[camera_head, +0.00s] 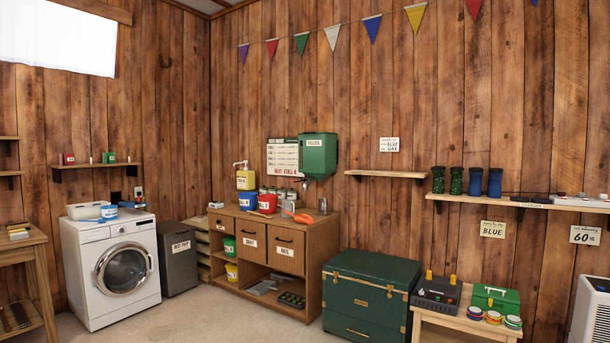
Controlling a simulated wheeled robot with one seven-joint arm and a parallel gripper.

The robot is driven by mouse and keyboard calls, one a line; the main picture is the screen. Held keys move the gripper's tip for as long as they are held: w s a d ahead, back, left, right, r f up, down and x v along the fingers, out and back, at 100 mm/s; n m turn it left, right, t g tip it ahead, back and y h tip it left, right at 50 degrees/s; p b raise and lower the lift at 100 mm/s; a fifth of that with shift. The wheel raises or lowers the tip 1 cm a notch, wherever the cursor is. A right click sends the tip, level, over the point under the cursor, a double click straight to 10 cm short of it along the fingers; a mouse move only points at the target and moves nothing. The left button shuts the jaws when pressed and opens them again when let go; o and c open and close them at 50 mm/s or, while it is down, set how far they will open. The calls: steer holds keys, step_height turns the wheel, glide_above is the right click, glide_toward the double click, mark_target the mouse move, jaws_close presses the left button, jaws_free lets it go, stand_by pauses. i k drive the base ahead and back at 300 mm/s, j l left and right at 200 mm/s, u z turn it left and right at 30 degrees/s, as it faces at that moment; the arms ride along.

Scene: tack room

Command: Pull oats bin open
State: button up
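The oats bin (286,264) is the right of two brown front panels in the upper part of a wooden cabinet (315,264). It has a white label that seems to read OATS and a dark pull near its top. Its front looks flush with the cabinet, so it appears closed. A second labelled bin (252,257) is directly to its left and also appears closed. My gripper is not in view.
A green trunk (372,272) stands close to the cabinet's right side. A dark grey bin (178,265) and a white washing machine (112,275) stand to the left. Red and blue tubs and a jug crowd the cabinet top. The floor (220,318) in front is clear.

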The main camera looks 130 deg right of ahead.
mark_target(286, 247)
steer(key=z, duration=4.3)
steer(key=i+j+u, duration=0.3)
steer(key=i, duration=0.15)
steer(key=i+j+u, duration=0.1)
steer(key=i+u, duration=0.15)
steer(key=i, duration=0.25)
steer(key=i+u, duration=0.3)
steer(key=i, duration=0.15)
steer(key=i+z, duration=0.1)
steer(key=i, duration=0.5)
steer(key=i+j+z, duration=0.1)
steer(key=i, duration=0.5)
steer(key=i+j, duration=0.25)
steer(key=i, duration=0.35)
steer(key=i+j+z, duration=0.2)
steer(key=i+z, duration=0.25)
steer(key=i+j+z, duration=0.9)
steer(key=i+j, duration=0.05)
steer(key=i, duration=0.05)
